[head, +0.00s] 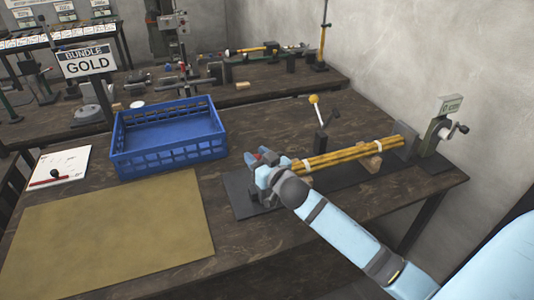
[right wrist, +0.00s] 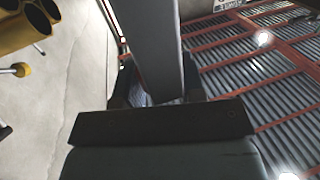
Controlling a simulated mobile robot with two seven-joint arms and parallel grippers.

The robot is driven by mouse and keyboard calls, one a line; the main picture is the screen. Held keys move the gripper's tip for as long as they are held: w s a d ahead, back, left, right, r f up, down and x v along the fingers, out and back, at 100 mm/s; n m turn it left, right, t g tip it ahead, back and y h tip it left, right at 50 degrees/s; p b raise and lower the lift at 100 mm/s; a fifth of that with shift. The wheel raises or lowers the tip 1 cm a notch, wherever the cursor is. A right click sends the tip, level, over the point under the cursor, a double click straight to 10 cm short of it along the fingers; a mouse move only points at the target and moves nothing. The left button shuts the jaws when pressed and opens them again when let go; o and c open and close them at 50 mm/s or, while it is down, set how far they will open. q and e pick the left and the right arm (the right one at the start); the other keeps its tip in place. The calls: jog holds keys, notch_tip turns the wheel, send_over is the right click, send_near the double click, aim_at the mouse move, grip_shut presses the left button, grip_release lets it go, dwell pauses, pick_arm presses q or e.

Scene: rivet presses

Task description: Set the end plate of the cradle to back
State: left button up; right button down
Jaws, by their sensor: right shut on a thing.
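A bundle of yellow rods (head: 345,154) with white bands lies in the cradle on tan blocks (head: 371,162), over a dark base strip (head: 345,184). My right gripper (head: 258,168) is at the left end of the cradle and hides most of that end in the head view. In the right wrist view, a grey bar-like piece that looks like the end plate (right wrist: 155,40) stands between the dark fingers of the right gripper (right wrist: 156,88), which is shut on it. Open rod ends (right wrist: 22,28) show at the upper left there. Its setting cannot be read. My left gripper is out of view.
A yellow-knobbed lever (head: 317,112) stands behind the rods. A green crank unit (head: 436,136) with a small sign is at the right end. A blue crate (head: 168,138), a tan mat (head: 110,235) and a clipboard (head: 62,165) lie to the left. A wall closes off the right.

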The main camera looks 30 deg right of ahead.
jog(key=a, duration=0.3)
jog(key=w+a, duration=0.1)
jog(key=a, duration=0.1)
jog(key=shift+w+a, duration=0.2)
jog(key=shift+a, duration=0.2)
jog(key=c, duration=0.8)
grip_release()
jog(key=shift+a, duration=0.1)
jog(key=shift+c, duration=0.2)
jog(key=shift+o, duration=0.7)
jog(key=shift+a, duration=0.1)
